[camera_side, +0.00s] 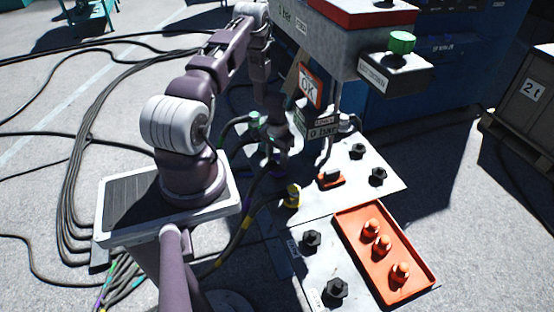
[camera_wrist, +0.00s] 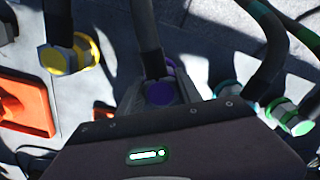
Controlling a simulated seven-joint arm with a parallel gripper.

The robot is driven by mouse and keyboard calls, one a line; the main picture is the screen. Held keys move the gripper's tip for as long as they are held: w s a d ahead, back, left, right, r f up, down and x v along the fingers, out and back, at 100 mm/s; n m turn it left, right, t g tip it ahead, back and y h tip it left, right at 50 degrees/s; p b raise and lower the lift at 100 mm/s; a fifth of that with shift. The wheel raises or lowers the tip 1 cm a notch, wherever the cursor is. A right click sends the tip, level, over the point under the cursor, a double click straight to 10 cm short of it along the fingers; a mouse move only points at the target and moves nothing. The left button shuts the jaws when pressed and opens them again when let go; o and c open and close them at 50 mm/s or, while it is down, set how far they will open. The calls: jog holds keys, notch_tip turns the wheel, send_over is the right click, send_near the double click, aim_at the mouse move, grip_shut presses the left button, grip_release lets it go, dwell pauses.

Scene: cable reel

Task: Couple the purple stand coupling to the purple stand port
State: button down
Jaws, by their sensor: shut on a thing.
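My gripper (camera_wrist: 161,100) is shut on the purple coupling (camera_wrist: 160,91), which shows as a purple ring with a dark hose rising from it in the wrist view. Pale grey finger parts show on both sides of the ring, and my gripper's dark body covers the lower part of that view. In the side view my gripper (camera_side: 276,152) is low in shadow beside the stand, and the coupling is too dark there to tell clearly. I cannot make out the purple port apart from the coupling, nor whether the two touch.
A yellow coupling (camera_wrist: 68,56) is left of my gripper, and green couplings (camera_wrist: 291,116) with hoses are to the right. An orange tray (camera_side: 419,272) holds orange caps. The gauge box (camera_side: 347,43) overhangs the plate. Black hoses lie across the floor at left.

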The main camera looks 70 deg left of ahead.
jog(key=shift+f, duration=0.35)
dwell(0.3)
jog(key=c, duration=0.7)
grip_release()
notch_tip(320, 180, up, 7)
